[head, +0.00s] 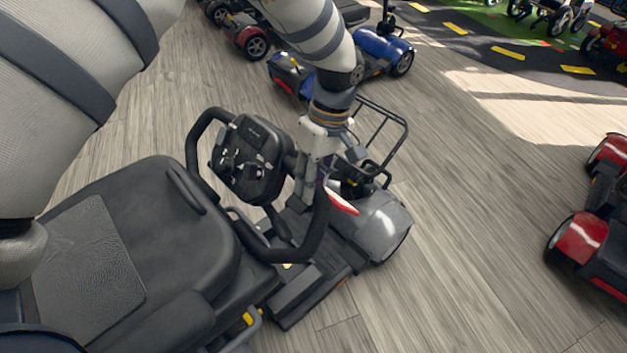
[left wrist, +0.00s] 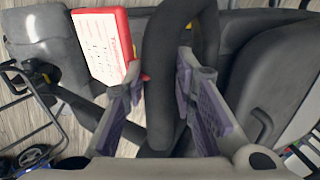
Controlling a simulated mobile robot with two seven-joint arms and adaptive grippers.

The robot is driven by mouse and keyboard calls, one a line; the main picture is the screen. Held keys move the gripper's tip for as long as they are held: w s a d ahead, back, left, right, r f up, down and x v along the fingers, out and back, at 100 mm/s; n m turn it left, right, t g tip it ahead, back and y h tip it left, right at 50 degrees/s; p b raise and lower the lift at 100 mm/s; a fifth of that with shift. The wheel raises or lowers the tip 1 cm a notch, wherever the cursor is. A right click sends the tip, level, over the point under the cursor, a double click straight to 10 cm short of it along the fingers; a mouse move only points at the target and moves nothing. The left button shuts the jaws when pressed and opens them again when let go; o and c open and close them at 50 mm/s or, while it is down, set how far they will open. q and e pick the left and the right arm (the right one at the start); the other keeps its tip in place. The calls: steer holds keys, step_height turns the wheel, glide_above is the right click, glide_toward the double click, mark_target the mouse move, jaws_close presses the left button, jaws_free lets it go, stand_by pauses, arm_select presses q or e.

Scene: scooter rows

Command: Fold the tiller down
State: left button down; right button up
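The tiller (head: 252,160) of a grey scooter stands raised in front of the black seat (head: 150,240). It has a dark control head and a black loop handle (head: 200,140). My left gripper (head: 314,190) is at the handle's right side, pointing down. In the left wrist view the handle bar (left wrist: 165,100) passes between the two purple-padded fingers of my left gripper (left wrist: 162,85). The fingers are apart, with a small gap showing beside the bar at left. Firm contact cannot be told. The tiller's foot is partly hidden. My right gripper is not in view.
The scooter's grey front cover (head: 375,225) and wire basket (head: 385,130) lie just beyond the gripper. A red-and-white labelled panel (left wrist: 103,45) is close to the fingers. A blue scooter (head: 380,45) stands behind, red scooters (head: 585,240) at right. Wooden floor (head: 470,260) at right is clear.

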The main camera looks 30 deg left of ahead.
arm_select(q)
steer(key=shift+w+d+r, duration=0.2)
steer(key=shift+w+r, duration=0.35)
steer(key=shift+w, duration=0.05)
steer(key=shift+w+d+r, duration=0.2)
steer(key=shift+w+r, duration=0.3)
steer(key=shift+w, duration=0.1)
steer(key=c, duration=1.3)
jaws_free()
steer(key=v, duration=1.2)
